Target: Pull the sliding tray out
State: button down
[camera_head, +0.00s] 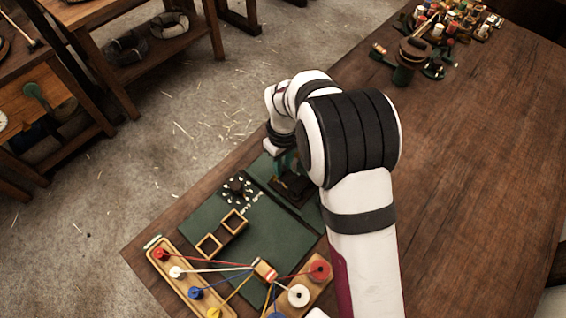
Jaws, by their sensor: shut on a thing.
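My gripper (283,158) is at the far edge of the dark green board (262,237), partly hidden behind my white and black arm. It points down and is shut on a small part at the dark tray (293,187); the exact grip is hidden. The tray is a small, dark brown, squarish piece at the board's upper right. My arm covers the board's right side, so how far the tray sticks out cannot be told.
On the board are two square wooden frames (222,234) and a dark knob with white marks (238,188). Coloured cords run from pegs on a wooden rail (190,283) to a small block (265,270). Spools and a stand (410,62) are at the back. The table's right side is clear.

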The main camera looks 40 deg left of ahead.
jog(key=shift+a, duration=0.1)
jog(key=a, duration=0.9)
jog(key=c, duration=0.7)
grip_release()
notch_tip(320, 180, up, 16)
jog(key=shift+w+f, duration=0.1)
